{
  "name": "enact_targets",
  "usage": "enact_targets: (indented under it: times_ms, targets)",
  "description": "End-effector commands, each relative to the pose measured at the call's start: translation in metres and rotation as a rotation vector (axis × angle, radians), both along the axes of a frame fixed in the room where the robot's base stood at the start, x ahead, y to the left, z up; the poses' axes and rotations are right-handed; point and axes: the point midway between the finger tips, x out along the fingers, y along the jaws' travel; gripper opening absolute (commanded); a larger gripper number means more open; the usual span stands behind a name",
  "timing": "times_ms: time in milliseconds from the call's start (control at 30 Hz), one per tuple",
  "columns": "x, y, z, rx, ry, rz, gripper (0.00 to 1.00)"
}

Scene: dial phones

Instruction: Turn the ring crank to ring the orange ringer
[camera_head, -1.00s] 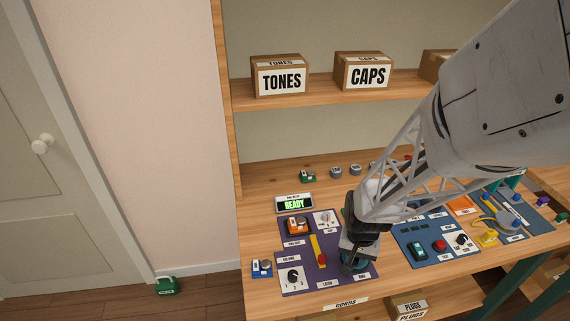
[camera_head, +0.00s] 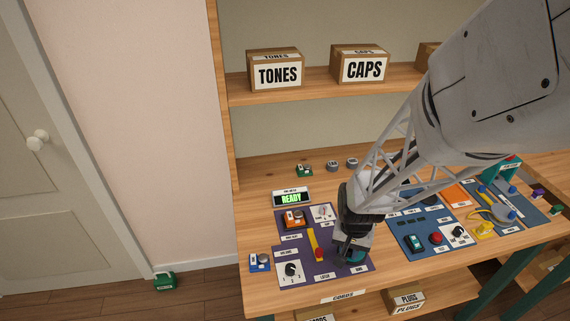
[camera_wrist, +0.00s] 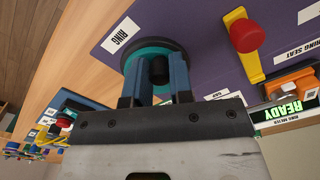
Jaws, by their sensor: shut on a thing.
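The ring crank is a teal disc (camera_wrist: 146,48) with a black knob (camera_wrist: 160,70), by the RING label on the purple panel (camera_head: 318,268). In the head view the teal disc (camera_head: 356,259) shows only partly under my gripper (camera_head: 347,254). In the wrist view the two blue fingers of my gripper (camera_wrist: 156,82) are on either side of the knob, shut on it. The orange ringer (camera_head: 294,219) sits in its seat at the panel's back left; it also shows at the right edge of the wrist view (camera_wrist: 293,84).
A yellow lever with a red knob (camera_head: 319,252) stands left of the crank. A display (camera_head: 291,197) behind the panel reads READY. A blue panel (camera_head: 420,223) with more parts lies to the right.

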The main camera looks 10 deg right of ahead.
Motion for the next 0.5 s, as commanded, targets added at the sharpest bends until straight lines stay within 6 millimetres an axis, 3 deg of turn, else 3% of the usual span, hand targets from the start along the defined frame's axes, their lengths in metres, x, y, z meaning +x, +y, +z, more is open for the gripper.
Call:
enact_targets:
  times_ms: [500]
  targets:
    - [0.0055,0.0029,0.0002,0.0,-0.001,0.0,0.14]
